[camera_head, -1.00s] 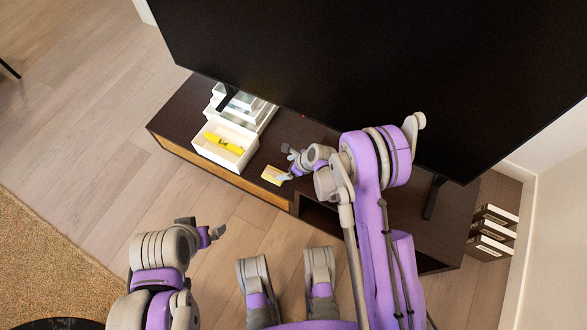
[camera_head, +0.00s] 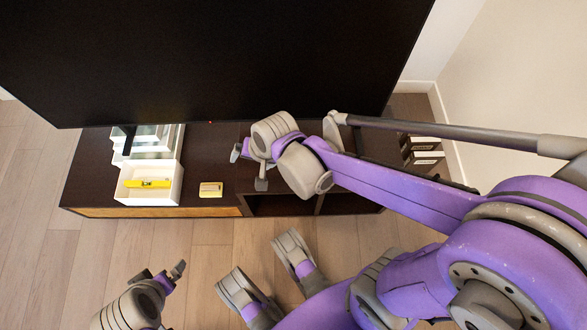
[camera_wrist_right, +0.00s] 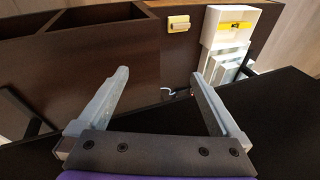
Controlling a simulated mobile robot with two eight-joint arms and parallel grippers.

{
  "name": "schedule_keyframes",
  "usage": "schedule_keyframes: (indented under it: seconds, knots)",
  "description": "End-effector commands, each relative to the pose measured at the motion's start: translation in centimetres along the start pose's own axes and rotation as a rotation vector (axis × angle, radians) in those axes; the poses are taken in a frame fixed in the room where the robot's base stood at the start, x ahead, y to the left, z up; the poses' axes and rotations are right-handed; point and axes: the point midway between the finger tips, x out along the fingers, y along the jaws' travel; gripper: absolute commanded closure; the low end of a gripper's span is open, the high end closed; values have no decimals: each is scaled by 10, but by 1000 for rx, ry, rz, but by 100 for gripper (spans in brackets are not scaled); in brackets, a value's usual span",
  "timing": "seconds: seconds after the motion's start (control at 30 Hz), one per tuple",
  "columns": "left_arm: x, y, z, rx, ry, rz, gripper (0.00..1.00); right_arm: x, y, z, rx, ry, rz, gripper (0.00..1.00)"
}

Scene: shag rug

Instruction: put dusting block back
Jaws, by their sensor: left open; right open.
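A small yellowish block (camera_head: 211,189), which looks like the dusting block, lies on the dark TV cabinet (camera_head: 213,150) just right of a white open box (camera_head: 126,173). It also shows in the right wrist view (camera_wrist_right: 179,23). My right gripper (camera_head: 248,168) is open and empty over the cabinet, to the right of the block and apart from it. In the right wrist view its open jaws (camera_wrist_right: 160,75) have nothing between them. My left gripper (camera_head: 162,272) is open and empty, low in front of the cabinet.
A yellow item (camera_head: 148,184) lies in the white box. White stacked trays (camera_head: 150,146) stand behind it. A large black TV screen (camera_head: 210,60) overhangs the cabinet's back. Dark boxes (camera_head: 424,160) stand on the right.

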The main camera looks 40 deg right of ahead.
Motion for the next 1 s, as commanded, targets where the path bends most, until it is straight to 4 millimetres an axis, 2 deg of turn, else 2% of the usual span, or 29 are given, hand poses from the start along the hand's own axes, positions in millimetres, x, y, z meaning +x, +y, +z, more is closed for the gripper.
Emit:
schedule_keyframes:
  seconds: [0.03,0.1,0.2,0.4,0.53,0.83,1.0]
  knots:
    - [0,0,0,0,0,0,0,-17,14,9,-103,16,15,0]
    - [0,0,0,0,0,0,0,-35,32,19,-253,34,39,0]
    - [0,0,0,0,0,0,0,-54,56,33,-451,53,73,0]
    - [0,0,0,0,0,0,0,-72,88,51,-715,70,126,0]
    - [0,0,0,0,0,0,0,-75,96,55,-780,73,140,0]
    - [0,0,0,0,0,0,0,-75,96,55,-788,73,141,0]
    - [-14,0,-3,0,3,0,0,-89,93,54,-787,75,139,0]
